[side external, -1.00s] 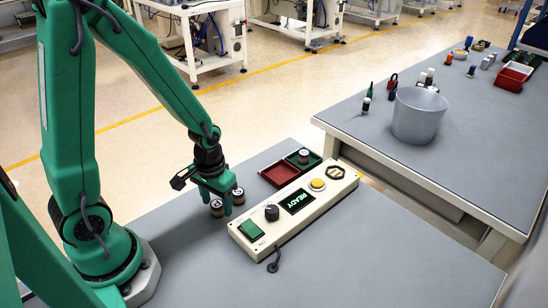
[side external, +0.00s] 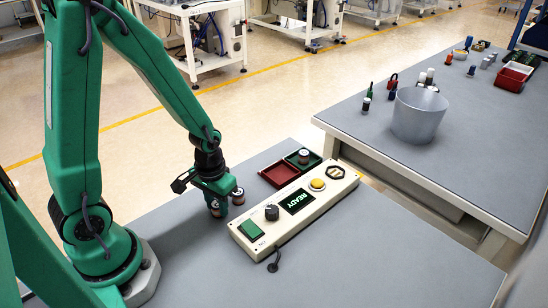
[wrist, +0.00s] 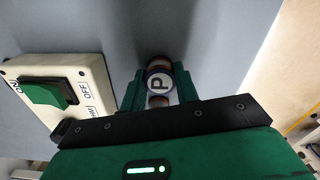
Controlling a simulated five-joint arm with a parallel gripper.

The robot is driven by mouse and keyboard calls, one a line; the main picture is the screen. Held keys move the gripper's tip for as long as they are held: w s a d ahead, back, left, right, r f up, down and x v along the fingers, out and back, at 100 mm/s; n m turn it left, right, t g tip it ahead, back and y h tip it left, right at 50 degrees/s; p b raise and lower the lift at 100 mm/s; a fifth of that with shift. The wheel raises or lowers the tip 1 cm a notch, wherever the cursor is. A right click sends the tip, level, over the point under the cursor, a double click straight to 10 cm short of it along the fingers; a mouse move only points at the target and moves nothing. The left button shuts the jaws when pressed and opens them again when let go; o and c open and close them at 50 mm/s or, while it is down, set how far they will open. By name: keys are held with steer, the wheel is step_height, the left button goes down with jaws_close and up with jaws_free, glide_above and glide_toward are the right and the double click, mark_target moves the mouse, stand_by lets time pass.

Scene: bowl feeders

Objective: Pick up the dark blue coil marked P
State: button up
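The coil marked P (wrist: 160,84) shows from above in the wrist view, with a white face, a dark letter P and a dark ring around it. The green fingers of my gripper (wrist: 160,92) stand on either side of it, open and very close to its sides; contact cannot be made out. In the side view my gripper (side external: 223,193) is low at two small coils, a front one (side external: 215,210) and a right one (side external: 238,197). Its fingers partly hide them, and their marks are too small to read.
A cream control box (side external: 290,208) with a green switch and a READY display lies right of the coils. Behind it are a red tray (side external: 278,182) and a green tray (side external: 315,162) holding a coil (side external: 304,156). A grey bowl (side external: 420,116) stands on the other table.

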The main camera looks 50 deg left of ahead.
mark_target(217, 204)
steer(key=shift+r, duration=0.15)
steer(key=shift+r, duration=1.8)
steer(key=s+d+r, duration=0.5)
steer(key=d+r, duration=0.2)
steer(key=d, duration=0.3)
steer(key=shift+d, duration=0.2)
steer(key=shift+s, duration=0.15)
steer(key=shift+w+r, duration=0.1)
steer(key=shift+w, duration=0.1)
